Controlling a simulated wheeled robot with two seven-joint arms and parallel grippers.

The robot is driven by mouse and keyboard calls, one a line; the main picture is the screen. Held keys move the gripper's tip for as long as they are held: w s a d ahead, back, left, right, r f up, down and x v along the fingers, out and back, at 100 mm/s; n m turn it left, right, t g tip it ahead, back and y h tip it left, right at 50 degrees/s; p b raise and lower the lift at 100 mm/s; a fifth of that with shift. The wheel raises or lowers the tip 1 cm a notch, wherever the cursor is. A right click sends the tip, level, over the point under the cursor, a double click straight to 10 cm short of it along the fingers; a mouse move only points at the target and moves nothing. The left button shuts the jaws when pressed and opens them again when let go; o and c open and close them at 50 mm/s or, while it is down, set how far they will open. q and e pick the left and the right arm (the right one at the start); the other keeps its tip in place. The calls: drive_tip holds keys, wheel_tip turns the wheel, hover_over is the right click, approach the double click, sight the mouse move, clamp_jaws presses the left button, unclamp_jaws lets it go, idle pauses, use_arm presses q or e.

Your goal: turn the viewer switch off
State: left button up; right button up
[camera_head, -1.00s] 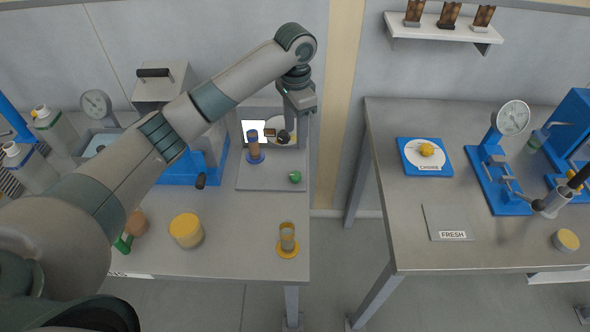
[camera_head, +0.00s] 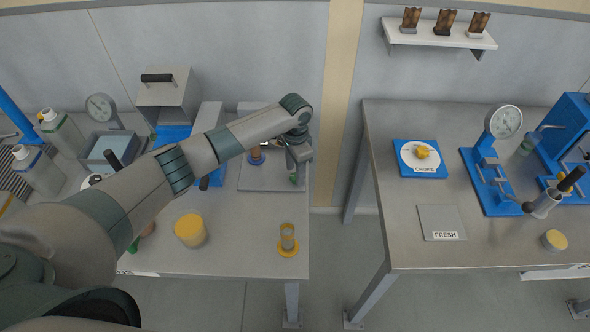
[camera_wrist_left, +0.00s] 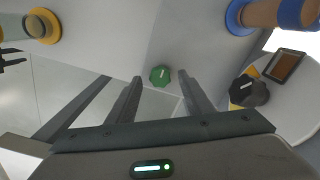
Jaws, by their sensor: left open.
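A green knob with a white mark (camera_wrist_left: 160,75) shows in the left wrist view, straight ahead between my open fingertips. In the head view the green knob (camera_head: 293,179) is just under my left gripper (camera_head: 298,168), at the front right of a grey plate (camera_head: 262,180). My left gripper (camera_wrist_left: 160,85) is open and empty, pointing down at the knob; I cannot tell whether it touches. A black knob with a yellow patch (camera_wrist_left: 250,92) sits on a pale disc beside a brown-framed slide (camera_wrist_left: 286,66). A bright white panel (camera_wrist_left: 282,40) is partly in view. The forearm hides part of this in the head view.
A blue-based cylinder (camera_wrist_left: 240,18) stands close to the gripper. An amber cylinder on an orange base (camera_head: 288,240) and a yellow-lidded jar (camera_head: 190,230) stand nearer the front. A dark pronged shape (camera_wrist_left: 12,60) at the wrist view's edge is unclear. A gap separates the two tables.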

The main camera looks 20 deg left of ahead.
use_arm(q)
drive_tip(key=shift+f, duration=0.6)
use_arm(e)
drive_tip(key=shift+r, duration=0.15)
drive_tip(key=shift+a, duration=0.15)
use_arm(q)
drive_tip(key=c, duration=1.1)
use_arm(e)
drive_tip(key=shift+a, duration=0.3)
